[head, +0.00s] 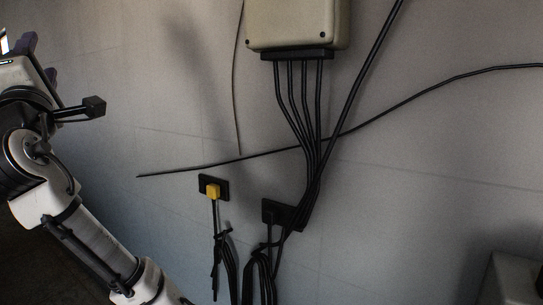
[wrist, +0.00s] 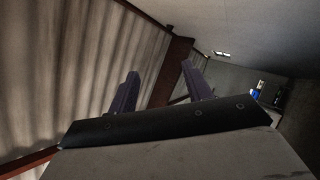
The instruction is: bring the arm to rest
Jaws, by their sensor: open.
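In the wrist view my gripper (wrist: 156,88) shows two dark purple fingers spread apart, with nothing between them. It points toward a corrugated wall and a dark reddish beam. In the head view my white and black arm stands at the left edge, and part of the gripper (head: 27,45) shows at the top left, cut by the frame. The arm is apart from the wall and the cables.
A beige box (head: 293,22) hangs on the grey wall with several black cables below it. A yellow plug (head: 213,191) sits in a dark wall plate, left of another dark plate (head: 284,214). A grey block (head: 512,279) stands at the lower right.

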